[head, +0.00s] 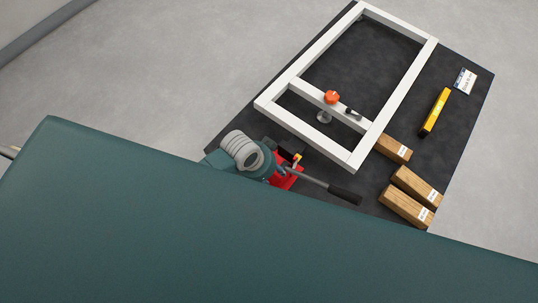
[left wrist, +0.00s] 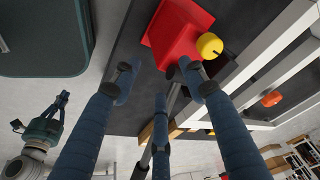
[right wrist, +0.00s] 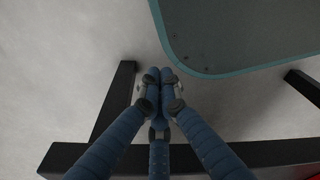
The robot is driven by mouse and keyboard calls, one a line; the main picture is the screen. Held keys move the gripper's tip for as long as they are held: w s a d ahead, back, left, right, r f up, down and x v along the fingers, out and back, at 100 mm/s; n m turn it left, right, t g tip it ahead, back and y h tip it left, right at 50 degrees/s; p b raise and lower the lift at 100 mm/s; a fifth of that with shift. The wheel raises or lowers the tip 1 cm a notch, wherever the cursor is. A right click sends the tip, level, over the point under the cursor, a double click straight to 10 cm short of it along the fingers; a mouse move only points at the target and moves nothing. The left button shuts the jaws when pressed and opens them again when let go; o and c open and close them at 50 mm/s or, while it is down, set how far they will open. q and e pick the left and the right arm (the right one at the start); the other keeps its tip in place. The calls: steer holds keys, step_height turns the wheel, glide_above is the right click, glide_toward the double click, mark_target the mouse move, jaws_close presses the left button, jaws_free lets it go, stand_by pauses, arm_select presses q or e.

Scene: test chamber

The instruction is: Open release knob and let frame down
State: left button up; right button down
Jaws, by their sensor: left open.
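A red jack (head: 283,181) stands at the near side of the white frame (head: 397,92). Its lever (head: 308,179) runs right to a black grip (head: 345,195). A yellow knob (left wrist: 209,45) sits on the red jack body (left wrist: 178,32) in the left wrist view. My left gripper (left wrist: 158,82) is open and empty; its fingers are spread just short of the jack, the right fingertip close beside the knob, apparently not touching. In the head view, my left wrist partly hides gripper and jack. My right gripper (right wrist: 160,82) is shut and empty, seen only in its own wrist view.
An orange knob (head: 332,97) is on the frame's crossbar. Wooden blocks (head: 417,185), a yellow level (head: 436,111) and a small card (head: 466,81) lie right of the frame on the black top (head: 455,125). Dark bars (right wrist: 112,105) are near my right gripper.

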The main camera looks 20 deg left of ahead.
arm_select(q)
steer(key=w+r+m, duration=0.1)
steer(key=w+d+m, duration=0.1)
steer(key=w+r+m, duration=0.1)
steer(key=shift+w+d+r+m, duration=0.15)
steer(key=shift+w+r+m, duration=0.15)
steer(key=shift+w+m, duration=0.1)
steer(key=w+a+r+m+g+y+b, duration=0.25)
steer(key=a+r+m, duration=0.25)
steer(key=m, duration=0.5)
steer(key=f, duration=0.8)
steer(key=shift+w+d+f+p, duration=0.2)
steer(key=shift+w+f+p, duration=0.1)
steer(key=shift+w+p, duration=0.05)
steer(key=shift+f, duration=0.65)
arm_select(e)
steer(key=shift+s+a+f, duration=0.15)
steer(key=shift+s+f, duration=1)
steer(key=shift+f, duration=0.1)
